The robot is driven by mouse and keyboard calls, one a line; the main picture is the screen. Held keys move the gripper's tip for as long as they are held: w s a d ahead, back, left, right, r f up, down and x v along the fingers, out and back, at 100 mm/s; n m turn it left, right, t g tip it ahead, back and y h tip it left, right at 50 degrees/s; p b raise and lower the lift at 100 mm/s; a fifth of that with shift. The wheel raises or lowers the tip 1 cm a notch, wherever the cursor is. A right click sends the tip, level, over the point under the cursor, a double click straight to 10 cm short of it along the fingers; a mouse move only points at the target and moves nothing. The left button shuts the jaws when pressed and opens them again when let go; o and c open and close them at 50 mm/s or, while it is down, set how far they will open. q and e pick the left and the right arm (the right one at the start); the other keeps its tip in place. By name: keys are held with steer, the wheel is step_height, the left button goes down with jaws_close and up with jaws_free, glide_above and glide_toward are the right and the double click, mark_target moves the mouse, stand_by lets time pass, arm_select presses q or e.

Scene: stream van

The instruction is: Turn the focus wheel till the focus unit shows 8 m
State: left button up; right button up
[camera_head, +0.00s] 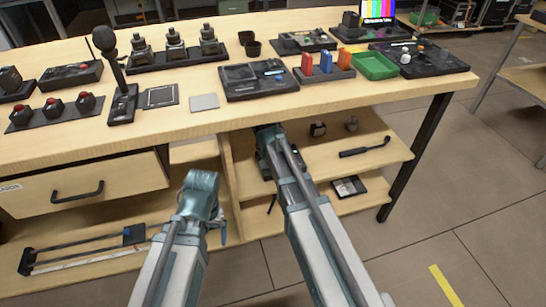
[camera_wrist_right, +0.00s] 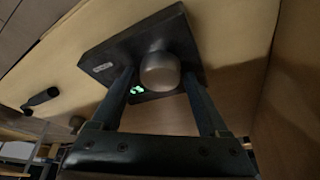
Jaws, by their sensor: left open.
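The focus unit (camera_wrist_right: 105,62) is a dark box with a small white label, seen close in the right wrist view. Its round grey focus wheel (camera_wrist_right: 160,72) stands out from its face. Green digits show beside the wheel, partly covered and too small to read. My right gripper (camera_wrist_right: 160,82) is at the unit, one finger on each side of the wheel, with a gap showing on the left. In the head view my right gripper (camera_head: 270,135) reaches under the tabletop and mostly hides the unit on the shelf. My left gripper (camera_head: 221,230) is open and empty in front of the drawer unit.
The tabletop edge (camera_head: 330,105) overhangs the shelf (camera_head: 365,165) close above my right arm. The shelf holds a black-handled tool (camera_head: 365,147) and small dark parts. A drawer (camera_head: 85,185) is at the left. Control boxes and a green tray (camera_head: 374,66) stand on the table.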

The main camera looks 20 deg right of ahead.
steer(key=shift+o, duration=0.8)
steer(key=shift+r, duration=0.25)
steer(key=shift+s+a+r+p, duration=0.1)
steer(key=shift+s+r+p, duration=0.1)
steer(key=shift+r+p, duration=0.4)
steer(key=s+a, duration=0.6)
steer(key=s, duration=0.4)
steer(key=shift+s+f, duration=0.2)
steer(key=shift+f, duration=0.1)
steer(key=shift+w, duration=0.1)
steer(key=w+d, duration=0.2)
steer(key=w, duration=0.1)
steer(key=w+d, duration=0.2)
steer(key=w, duration=0.2)
steer(key=w+d, duration=0.2)
steer(key=w, duration=0.1)
steer(key=shift+w+f+b, duration=0.25)
steer(key=shift+w+b, duration=0.05)
steer(key=shift+b, duration=0.05)
steer(key=shift+d+f+b, duration=0.1)
steer(key=shift+f+b, duration=0.2)
